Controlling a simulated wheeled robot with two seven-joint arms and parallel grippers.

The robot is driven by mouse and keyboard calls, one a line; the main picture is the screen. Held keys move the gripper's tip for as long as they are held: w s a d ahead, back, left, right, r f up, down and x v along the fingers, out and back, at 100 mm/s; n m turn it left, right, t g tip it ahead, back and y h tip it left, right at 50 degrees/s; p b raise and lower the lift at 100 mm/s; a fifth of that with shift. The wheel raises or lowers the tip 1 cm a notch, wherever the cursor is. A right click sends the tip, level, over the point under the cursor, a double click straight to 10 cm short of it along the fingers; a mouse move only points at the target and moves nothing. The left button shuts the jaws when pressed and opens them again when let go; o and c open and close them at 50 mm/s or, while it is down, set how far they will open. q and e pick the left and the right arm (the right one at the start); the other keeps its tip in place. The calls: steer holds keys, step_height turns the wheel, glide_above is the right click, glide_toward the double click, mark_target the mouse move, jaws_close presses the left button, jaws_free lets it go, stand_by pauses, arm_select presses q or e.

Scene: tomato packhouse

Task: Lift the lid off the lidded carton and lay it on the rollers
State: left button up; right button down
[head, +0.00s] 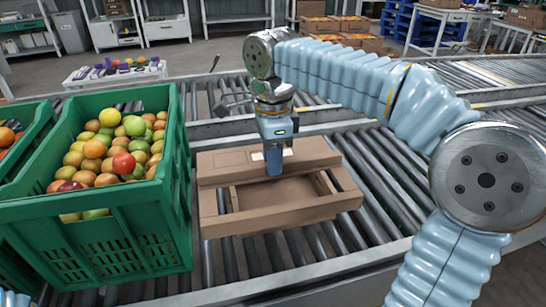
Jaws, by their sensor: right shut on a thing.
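A brown cardboard carton (285,217) stands on the rollers (375,190) in the middle of the head view. Part of its inside shows at the front and right. A flat brown cardboard piece, which looks like the lid (222,164), lies over or just above the carton's back part. I cannot tell whether it touches the carton. My right gripper (273,170) points down at this piece and is shut on it. The fingertips hide the grip point. My left gripper is not in view; only a bit of my left arm shows at the bottom left corner.
A green crate (110,220) full of tomatoes stands close to the carton's left, with another green crate (22,150) beyond it. Bare rollers lie to the carton's right and in front. A metal rail (220,127) runs behind the carton.

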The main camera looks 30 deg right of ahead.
steer(key=shift+r+p, duration=1.3)
steer(key=shift+r, duration=1.1)
